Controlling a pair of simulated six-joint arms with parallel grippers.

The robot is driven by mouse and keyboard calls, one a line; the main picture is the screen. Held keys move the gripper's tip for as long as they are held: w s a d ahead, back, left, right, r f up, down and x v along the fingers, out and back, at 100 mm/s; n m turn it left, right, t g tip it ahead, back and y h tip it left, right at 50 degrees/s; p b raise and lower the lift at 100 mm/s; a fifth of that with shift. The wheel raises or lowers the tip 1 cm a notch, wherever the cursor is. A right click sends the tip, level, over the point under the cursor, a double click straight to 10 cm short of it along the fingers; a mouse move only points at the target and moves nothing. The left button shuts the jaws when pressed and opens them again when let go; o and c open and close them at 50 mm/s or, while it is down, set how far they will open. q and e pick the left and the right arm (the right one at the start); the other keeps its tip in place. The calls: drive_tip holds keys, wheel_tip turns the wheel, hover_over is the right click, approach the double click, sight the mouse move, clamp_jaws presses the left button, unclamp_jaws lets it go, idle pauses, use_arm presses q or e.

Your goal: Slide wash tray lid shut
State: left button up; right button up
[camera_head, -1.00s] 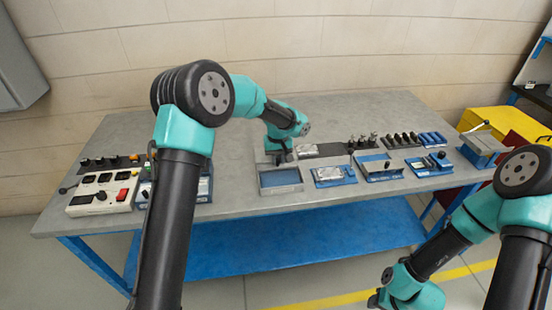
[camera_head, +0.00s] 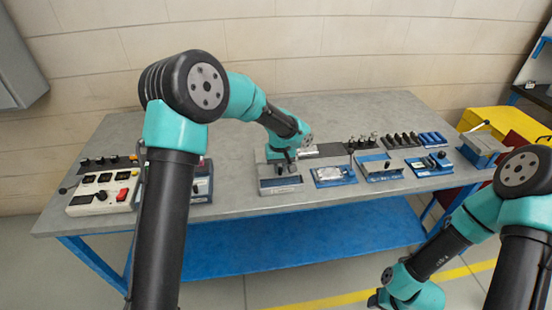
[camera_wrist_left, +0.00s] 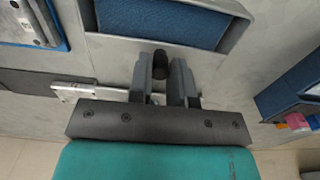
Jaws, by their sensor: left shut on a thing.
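The wash tray (camera_head: 297,188) stands near the front edge of the bench in the head view. A grey lid with a dark knob covers its rear part. In the left wrist view its blue inside (camera_wrist_left: 165,18) shows within the grey rim, so the tray is partly uncovered. My left gripper (camera_head: 286,160) is over the tray. In the left wrist view its fingers (camera_wrist_left: 162,82) are shut on the black lid knob (camera_wrist_left: 160,63). The lid panel is mostly hidden beneath the gripper.
A blue fixture with a silver part (camera_head: 333,176) stands close to the tray's right. A white control box (camera_head: 100,192) with a red switch is at the bench's left. Several blue fixtures and dark parts line the right side. The bench is clear between the control box group and the tray.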

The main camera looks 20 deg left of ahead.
use_arm(q)
drive_tip(key=shift+s+d, duration=0.3)
drive_tip(key=shift+s, duration=0.35)
drive_tip(key=shift+s+d, duration=0.3)
drive_tip(key=shift+s, duration=0.4)
drive_tip(key=shift+s+d, duration=0.3)
drive_tip(key=shift+s, duration=0.35)
drive_tip(key=o, duration=0.6)
drive_tip(key=shift+r, duration=0.1)
wheel_tip(320, 180, up, 7)
